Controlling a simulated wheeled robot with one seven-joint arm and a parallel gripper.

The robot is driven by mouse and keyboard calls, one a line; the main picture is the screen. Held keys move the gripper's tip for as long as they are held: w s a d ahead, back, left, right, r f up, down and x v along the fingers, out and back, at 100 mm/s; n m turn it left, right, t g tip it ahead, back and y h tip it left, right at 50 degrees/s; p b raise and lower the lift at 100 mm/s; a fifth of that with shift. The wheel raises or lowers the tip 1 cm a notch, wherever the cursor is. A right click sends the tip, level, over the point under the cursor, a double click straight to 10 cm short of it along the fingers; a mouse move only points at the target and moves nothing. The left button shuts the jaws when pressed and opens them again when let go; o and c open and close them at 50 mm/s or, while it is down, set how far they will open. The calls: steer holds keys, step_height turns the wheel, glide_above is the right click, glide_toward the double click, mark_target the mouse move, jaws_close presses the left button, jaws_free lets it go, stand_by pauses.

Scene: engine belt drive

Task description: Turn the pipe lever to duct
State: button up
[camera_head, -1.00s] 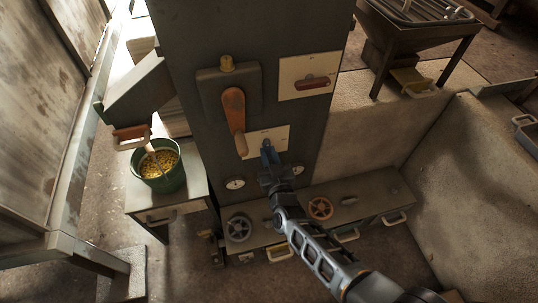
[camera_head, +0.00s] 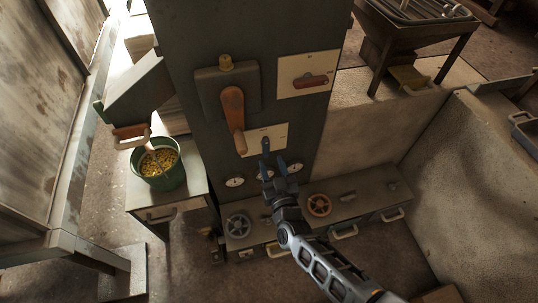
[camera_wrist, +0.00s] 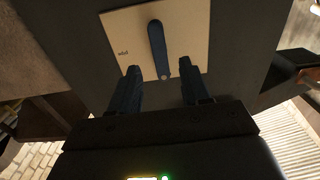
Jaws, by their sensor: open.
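A slim blue lever (camera_head: 265,146) sits on a cream plate (camera_head: 248,143) low on the dark panel's face. In the wrist view the blue lever (camera_wrist: 157,48) lies along the middle of the plate (camera_wrist: 190,30), with a small round dot by its end. Small lettering on the plate is too blurred to read surely. My gripper (camera_head: 274,168) is just below and in front of the lever. In the wrist view its fingers (camera_wrist: 161,88) are apart, one each side of the lever's line, with nothing between the tips.
Above are an orange-handled lever (camera_head: 233,108) and a red handle (camera_head: 311,81) on another cream plate. Round gauges (camera_head: 235,182) and valve wheels (camera_head: 319,205) lie below. A green bucket (camera_head: 160,176) stands on the left table.

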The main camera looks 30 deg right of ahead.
steer(key=shift+s+a, duration=0.15)
steer(key=shift+s, duration=0.6)
steer(key=shift+s+a, duration=0.1)
steer(key=shift+s, duration=0.65)
steer(key=s+d+r+n+y, duration=0.1)
steer(key=s+r, duration=0.3)
steer(key=s, duration=0.8)
steer(key=s+r+n+y, duration=0.15)
steer(key=s+r, duration=0.25)
steer(key=s, duration=0.8)
steer(key=s+r+g, duration=0.1)
steer(key=s+r, duration=0.5)
steer(key=r, duration=0.3)
steer(key=s+r+g, duration=0.1)
steer(key=s+r, duration=0.6)
steer(key=r, duration=0.3)
steer(key=shift+s+r+g+y, duration=0.15)
steer(key=shift+r+g+y, duration=0.05)
steer(key=shift+g+y, duration=0.25)
